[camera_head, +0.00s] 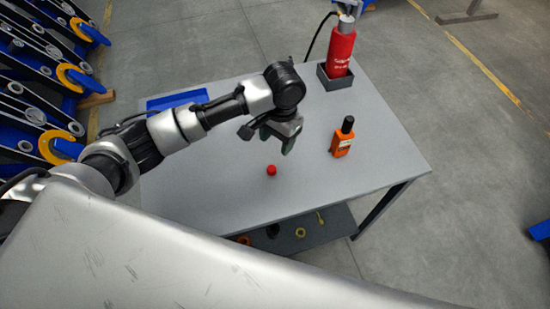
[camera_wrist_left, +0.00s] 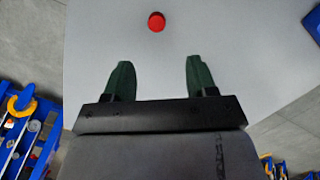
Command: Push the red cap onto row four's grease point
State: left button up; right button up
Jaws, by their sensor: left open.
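The small red cap (camera_head: 271,170) lies on the grey table (camera_head: 210,196), near its front middle. It also shows in the left wrist view (camera_wrist_left: 156,22), beyond the fingertips and roughly centred between them. My left gripper (camera_head: 288,146) is above the table, just behind and to the right of the cap. In the left wrist view its two green fingers (camera_wrist_left: 158,78) are apart with nothing between them. Blue row units (camera_head: 45,90) with yellow-orange rings stand at the left. I cannot tell which is row four or make out its grease point. My right gripper is not in view.
An orange bottle (camera_head: 341,142) with a black top stands at the table's right. A red grease cartridge (camera_head: 341,52) stands in a dark holder at the back. A blue tray (camera_head: 176,101) lies at the back left. A lower shelf (camera_head: 300,233) holds small parts. The table around the cap is clear.

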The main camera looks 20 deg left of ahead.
aim_at(272, 168)
pick_arm(q)
jog(key=f, duration=0.2)
jog(key=s+f, duration=0.1)
jog(key=shift+s+a+f, duration=0.1)
jog(key=shift+s+f, duration=0.05)
jog(key=shift+f, duration=0.5)
jog(key=f, duration=0.2)
jog(key=s+f, duration=0.1)
jog(key=f, duration=0.1)
jog(key=shift+s+a+p, duration=0.1)
jog(key=shift+a+p, duration=0.1)
jog(key=shift+p, duration=0.2)
jog(key=shift+f, duration=0.55)
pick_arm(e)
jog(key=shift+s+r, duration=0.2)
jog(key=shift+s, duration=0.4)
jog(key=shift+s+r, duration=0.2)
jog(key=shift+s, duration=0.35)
pick_arm(q)
jog(key=shift+c, duration=0.9)
jog(key=c, duration=0.8)
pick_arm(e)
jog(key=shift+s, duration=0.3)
